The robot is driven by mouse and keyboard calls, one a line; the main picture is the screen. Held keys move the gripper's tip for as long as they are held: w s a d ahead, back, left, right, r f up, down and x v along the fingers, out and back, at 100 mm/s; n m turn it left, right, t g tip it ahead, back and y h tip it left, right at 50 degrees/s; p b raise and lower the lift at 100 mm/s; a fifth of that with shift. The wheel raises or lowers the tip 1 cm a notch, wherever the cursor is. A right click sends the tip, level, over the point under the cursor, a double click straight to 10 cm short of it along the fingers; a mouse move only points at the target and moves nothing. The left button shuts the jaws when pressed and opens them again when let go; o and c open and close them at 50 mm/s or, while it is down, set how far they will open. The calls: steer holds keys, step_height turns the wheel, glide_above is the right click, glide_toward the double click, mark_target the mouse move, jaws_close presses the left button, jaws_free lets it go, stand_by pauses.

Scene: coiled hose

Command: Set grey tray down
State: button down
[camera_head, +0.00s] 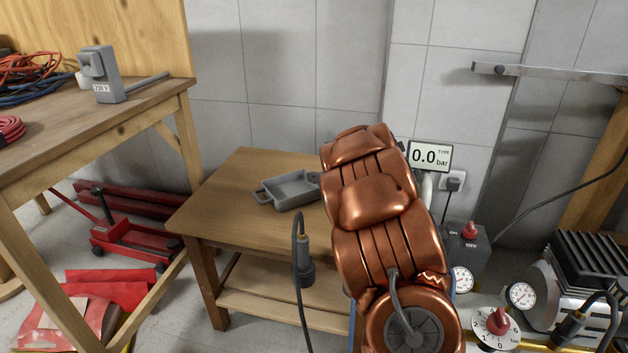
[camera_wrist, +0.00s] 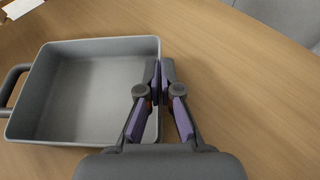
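The grey tray (camera_head: 291,205) is an empty, shallow rectangular tray with a loop handle at its left end. In the head view it is level, on or very close above the small wooden table (camera_head: 245,172); I cannot tell whether it touches. In the wrist view the tray (camera_wrist: 50,95) fills the left half. My gripper (camera_wrist: 162,72) has its fingers closed together at the tray's right side wall, holding it there. The grasped right end is hidden by the fingers. In the head view my copper arm hides the gripper.
A taller workbench (camera_head: 80,130) with a grey 230 V device (camera_head: 101,78) and coiled cables stands left. A red floor jack (camera_head: 130,243) is below it. A pressure display (camera_head: 430,156) and gauges are right. The small table's left and front top is clear.

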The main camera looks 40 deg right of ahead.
steer(key=shift+f, duration=0.2)
steer(key=c, duration=1.3)
jaws_free()
steer(key=shift+r, duration=0.1)
steer(key=shift+r, duration=0.2)
steer(key=shift+s, duration=0.5)
steer(key=shift+b+v, duration=0.4)
steer(key=shift+v, duration=2.9)
steer(key=shift+r, duration=0.1)
